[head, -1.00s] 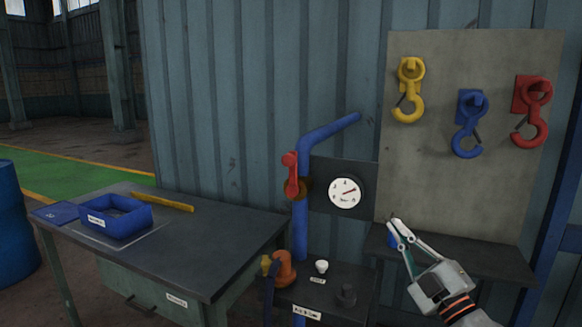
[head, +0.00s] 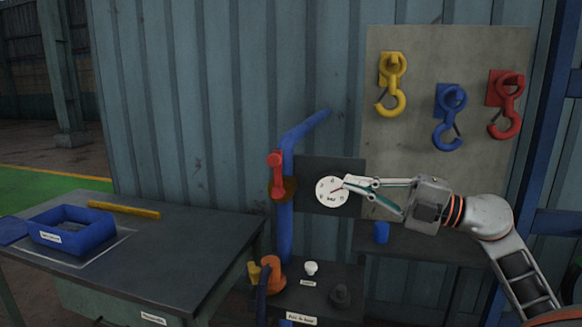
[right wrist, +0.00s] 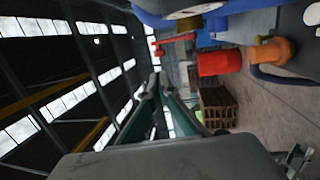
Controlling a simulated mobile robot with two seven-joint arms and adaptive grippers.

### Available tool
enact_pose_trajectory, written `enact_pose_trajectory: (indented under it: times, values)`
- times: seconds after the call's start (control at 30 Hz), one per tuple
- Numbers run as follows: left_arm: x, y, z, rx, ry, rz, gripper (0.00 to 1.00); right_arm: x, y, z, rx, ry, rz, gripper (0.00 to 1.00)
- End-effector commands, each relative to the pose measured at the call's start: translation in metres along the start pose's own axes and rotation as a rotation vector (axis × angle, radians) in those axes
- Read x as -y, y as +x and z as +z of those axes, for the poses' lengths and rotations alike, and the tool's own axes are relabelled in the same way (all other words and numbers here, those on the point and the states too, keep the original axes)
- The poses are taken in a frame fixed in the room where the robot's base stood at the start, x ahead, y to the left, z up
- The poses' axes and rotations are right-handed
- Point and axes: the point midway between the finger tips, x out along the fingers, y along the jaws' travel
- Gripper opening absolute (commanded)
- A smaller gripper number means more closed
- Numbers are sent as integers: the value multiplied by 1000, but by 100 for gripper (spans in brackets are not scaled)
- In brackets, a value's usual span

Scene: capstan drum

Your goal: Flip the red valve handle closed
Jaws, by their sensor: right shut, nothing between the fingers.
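The red valve handle (head: 276,176) stands upright along the blue pipe (head: 285,232), left of the round white gauge (head: 328,192). A rusty brown round part sits at its lower end. My right gripper (head: 347,183) is level with the gauge and overlaps its right edge in the head view. It points left towards the handle and is apart from it. Its fingers are shut and empty. The fingers also show in the right wrist view (right wrist: 158,90). My left gripper is not in view.
A workbench (head: 190,245) with a blue bin (head: 72,236) and a yellow bar (head: 123,209) stands at left. An orange fitting (head: 272,275), a white knob (head: 311,268) and a dark knob (head: 340,294) are below the gauge. Hooks hang on the board (head: 400,150) at right.

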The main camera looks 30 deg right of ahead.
Motion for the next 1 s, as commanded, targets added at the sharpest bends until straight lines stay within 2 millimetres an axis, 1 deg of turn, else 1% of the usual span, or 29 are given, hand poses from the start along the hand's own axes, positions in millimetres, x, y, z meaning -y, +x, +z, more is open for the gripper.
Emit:
enact_pose_trajectory:
  times: [0.17,0.27,0.43,0.8,0.9,1.0]
  values:
    - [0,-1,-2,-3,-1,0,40,-1,7,0,-1,-1,1,0]
    - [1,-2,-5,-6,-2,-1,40,-2,18,-1,-3,-2,2,0]
    - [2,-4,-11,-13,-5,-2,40,-3,48,-1,-4,-3,4,0]
    - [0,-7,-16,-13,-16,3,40,-3,112,-1,-2,-1,4,0]
    - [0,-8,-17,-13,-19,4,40,-3,125,-1,-1,-1,5,0]
    - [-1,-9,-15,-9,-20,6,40,-2,134,0,0,0,4,0]
